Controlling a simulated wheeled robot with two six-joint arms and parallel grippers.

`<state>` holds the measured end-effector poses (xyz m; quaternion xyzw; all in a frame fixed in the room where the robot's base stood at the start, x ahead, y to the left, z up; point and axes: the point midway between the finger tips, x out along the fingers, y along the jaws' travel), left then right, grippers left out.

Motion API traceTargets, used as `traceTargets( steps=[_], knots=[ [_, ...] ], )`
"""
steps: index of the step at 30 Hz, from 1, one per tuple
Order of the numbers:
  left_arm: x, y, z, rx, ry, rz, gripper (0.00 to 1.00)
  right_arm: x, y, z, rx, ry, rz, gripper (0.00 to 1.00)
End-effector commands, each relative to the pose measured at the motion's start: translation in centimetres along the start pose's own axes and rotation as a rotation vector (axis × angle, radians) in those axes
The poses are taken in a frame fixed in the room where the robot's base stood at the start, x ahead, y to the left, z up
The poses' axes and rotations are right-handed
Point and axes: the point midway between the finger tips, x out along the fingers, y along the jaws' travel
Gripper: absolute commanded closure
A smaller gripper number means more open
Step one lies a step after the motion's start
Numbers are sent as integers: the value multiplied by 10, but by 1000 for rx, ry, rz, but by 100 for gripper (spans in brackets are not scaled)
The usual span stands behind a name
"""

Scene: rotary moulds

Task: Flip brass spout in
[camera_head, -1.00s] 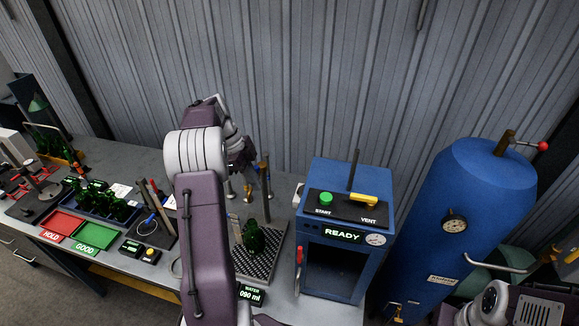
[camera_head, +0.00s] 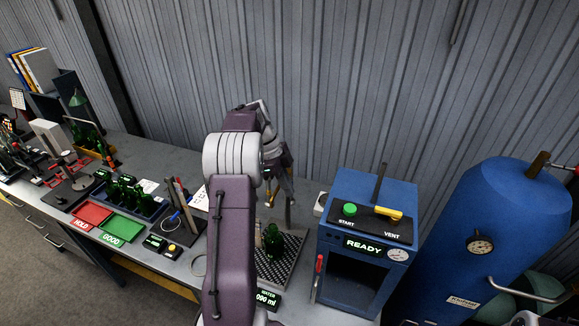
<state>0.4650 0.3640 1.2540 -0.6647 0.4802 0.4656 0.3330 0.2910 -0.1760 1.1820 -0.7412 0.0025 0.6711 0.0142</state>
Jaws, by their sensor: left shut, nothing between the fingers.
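A small brass piece, which looks like the spout (camera_head: 269,199), shows just right of my left forearm, above a perforated tray (camera_head: 292,248). Its exact pose is too small to tell. My left arm rises through the middle and bends over at the back. My left gripper (camera_head: 284,182) points down behind the arm, close beside the brass piece and a thin upright post. It is shut with nothing held. I cannot tell whether it touches the spout. A dark green bottle shape (camera_head: 273,241) stands on the tray. My right gripper is out of view.
A blue cabinet (camera_head: 367,190) reading READY stands right of the tray, with a large blue tank (camera_head: 515,215) beyond. A water display (camera_head: 266,299) sits at the tray's front. Red HOLD (camera_head: 92,214) and green GOOD (camera_head: 122,229) trays lie left, near a rack of green bottles.

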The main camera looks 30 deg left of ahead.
Motion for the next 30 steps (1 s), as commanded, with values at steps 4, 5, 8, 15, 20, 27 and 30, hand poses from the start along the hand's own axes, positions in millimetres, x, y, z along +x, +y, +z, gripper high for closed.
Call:
traceTargets(
  steps=[4,5,8,15,20,27,30],
  knots=[
    [-27,-4,-8,-1,-1,-7,100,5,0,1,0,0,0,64],
    [-35,-5,-8,-1,-1,-7,100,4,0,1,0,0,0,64],
    [-60,-5,-9,-1,0,-6,100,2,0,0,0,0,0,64],
    [-95,-5,-9,-1,1,-1,100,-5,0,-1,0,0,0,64],
    [-99,-5,-9,-1,1,1,100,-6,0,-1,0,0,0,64],
    [-99,-5,-9,-1,1,0,100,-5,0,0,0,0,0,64],
    [-99,-5,-9,-1,1,0,100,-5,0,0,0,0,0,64]
  ],
)
